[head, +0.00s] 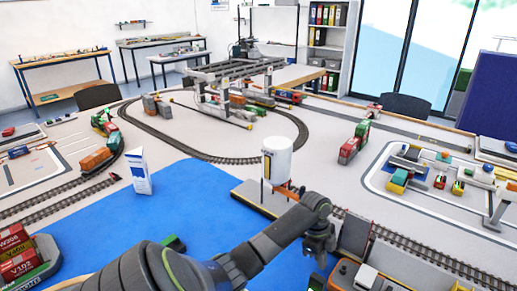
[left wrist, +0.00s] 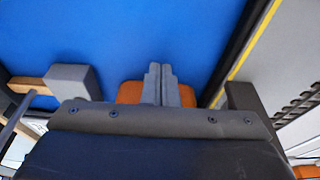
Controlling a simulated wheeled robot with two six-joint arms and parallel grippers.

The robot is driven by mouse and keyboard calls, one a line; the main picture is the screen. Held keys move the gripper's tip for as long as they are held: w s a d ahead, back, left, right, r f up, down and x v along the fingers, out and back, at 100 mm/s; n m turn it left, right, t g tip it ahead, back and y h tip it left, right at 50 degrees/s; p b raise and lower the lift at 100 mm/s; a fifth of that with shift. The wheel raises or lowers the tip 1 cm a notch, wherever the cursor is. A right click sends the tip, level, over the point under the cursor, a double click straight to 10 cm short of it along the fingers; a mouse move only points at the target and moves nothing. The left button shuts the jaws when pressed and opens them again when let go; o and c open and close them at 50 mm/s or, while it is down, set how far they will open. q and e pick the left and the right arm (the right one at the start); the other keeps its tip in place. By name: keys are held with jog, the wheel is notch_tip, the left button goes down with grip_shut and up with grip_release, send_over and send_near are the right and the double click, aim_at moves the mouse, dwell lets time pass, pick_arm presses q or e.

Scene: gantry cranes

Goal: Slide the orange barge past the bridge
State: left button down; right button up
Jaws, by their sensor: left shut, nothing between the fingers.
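My left gripper (head: 319,255) hangs over the blue water surface (head: 195,215) beside the quay edge in the head view. In the left wrist view its two fingers (left wrist: 161,82) are together and empty. An orange thing (left wrist: 128,94), likely the orange barge, shows beside and behind the fingertips over the blue. Most of it is hidden by the fingers and the gripper body, and I cannot tell whether they touch. In the head view I cannot make out the barge for certain. I cannot clearly identify the bridge in either view. My right gripper is not in view.
A white tank (head: 277,158) stands on the quay near my arm. A yellow-edged quay (left wrist: 240,58) borders the water on the right in the left wrist view. A grey block (left wrist: 73,80) with a tan bar lies left of the fingers. A white-blue sign (head: 140,172) stands at the far shore.

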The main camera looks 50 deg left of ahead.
pick_arm(q)
jog(key=shift+w+d+p, duration=0.15)
jog(key=shift+d+p, duration=0.05)
jog(key=shift+d, duration=0.5)
jog(key=shift+w+d+p, duration=0.15)
jog(key=shift+d, duration=0.55)
jog(key=shift+a+r, duration=0.1)
jog(key=shift+a+r+p, duration=0.2)
jog(key=shift+a+p, duration=0.1)
jog(key=shift+p, duration=0.25)
jog(key=shift+r+p, duration=0.45)
jog(key=shift+p, duration=0.1)
notch_tip(320, 180, up, 9)
jog(key=p, duration=0.9)
jog(key=shift+p, duration=0.3)
